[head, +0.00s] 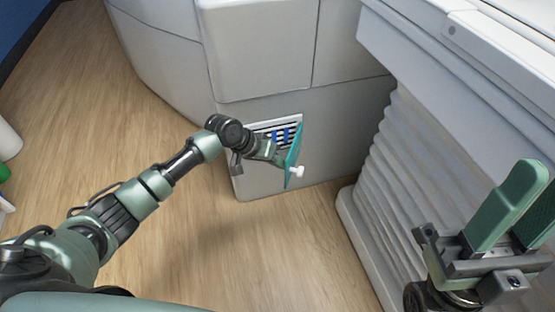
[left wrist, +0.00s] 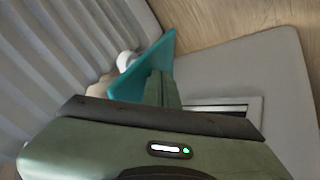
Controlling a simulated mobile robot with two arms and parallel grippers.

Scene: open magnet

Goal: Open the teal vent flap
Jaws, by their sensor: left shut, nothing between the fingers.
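The teal vent flap (head: 293,156) stands swung out from the white vent frame (head: 264,123) low on the pale machine housing. Dark slats and blue strips show in the uncovered opening (head: 281,134). A white knob (head: 298,171) sits on the flap's outer face. My left gripper (head: 274,155) is shut and empty, on the inner side of the flap, its tips at or very near it; contact is unclear. In the left wrist view the flap (left wrist: 143,72) and knob (left wrist: 126,60) lie just beyond the fingers (left wrist: 163,88). My right gripper (head: 513,210) is open and empty.
A pale ribbed pedestal (head: 400,170) under a white table top (head: 480,50) stands right of the vent, across a narrow strip of floor. The wooden floor (head: 230,235) is clear in front. White and green items (head: 6,150) lie at the left edge.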

